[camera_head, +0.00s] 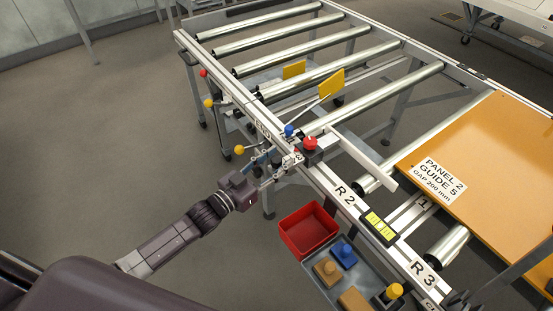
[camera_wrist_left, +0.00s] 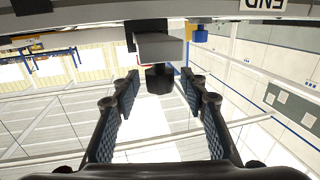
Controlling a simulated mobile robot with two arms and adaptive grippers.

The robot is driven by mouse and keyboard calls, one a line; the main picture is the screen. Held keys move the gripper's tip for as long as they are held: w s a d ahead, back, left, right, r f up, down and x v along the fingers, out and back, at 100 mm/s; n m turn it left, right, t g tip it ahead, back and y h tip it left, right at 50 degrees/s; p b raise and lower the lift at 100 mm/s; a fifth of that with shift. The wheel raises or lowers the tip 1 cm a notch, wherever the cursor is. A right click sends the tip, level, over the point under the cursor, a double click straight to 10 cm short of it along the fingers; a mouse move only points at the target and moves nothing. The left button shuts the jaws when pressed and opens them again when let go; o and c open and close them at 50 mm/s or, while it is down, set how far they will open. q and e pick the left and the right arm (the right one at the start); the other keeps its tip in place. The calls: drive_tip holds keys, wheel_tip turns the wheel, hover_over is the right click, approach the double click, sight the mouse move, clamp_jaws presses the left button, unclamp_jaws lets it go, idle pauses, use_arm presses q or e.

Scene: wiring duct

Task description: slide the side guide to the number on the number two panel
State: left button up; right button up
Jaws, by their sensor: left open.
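The orange panel (camera_head: 500,150) lies on the rollers at the right in the head view. Its white label (camera_head: 438,180) reads PANEL 2, GUIDE 5, GAP 200 mm. A pale bar, seemingly the side guide (camera_head: 365,160), lies across the conveyor left of the panel. A red knob (camera_head: 310,143) stands near its rail end. My left gripper (camera_head: 284,163) is open at the outer side of the near rail, just below the red knob. In the left wrist view its spread fingers (camera_wrist_left: 159,92) flank a dark knob (camera_wrist_left: 160,78) under a grey block (camera_wrist_left: 160,46); contact is unclear. My right gripper is out of view.
The near rail (camera_head: 325,188) carries END, R 2 and R 3 labels and a yellow scale (camera_head: 379,227). A red bin (camera_head: 308,230) and a grey tray (camera_head: 352,268) stand below the rail.

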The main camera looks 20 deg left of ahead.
use_arm(q)
clamp_jaws()
idle(0.3)
drive_tip(key=shift+d+b+x, duration=0.15)
drive_tip(key=shift+b+x, duration=0.1)
drive_tip(key=shift+x, duration=0.8)
drive_tip(key=shift+d+b+x, duration=0.2)
drive_tip(key=shift+x, duration=0.85)
drive_tip(key=shift+s, duration=0.2)
unclamp_jaws()
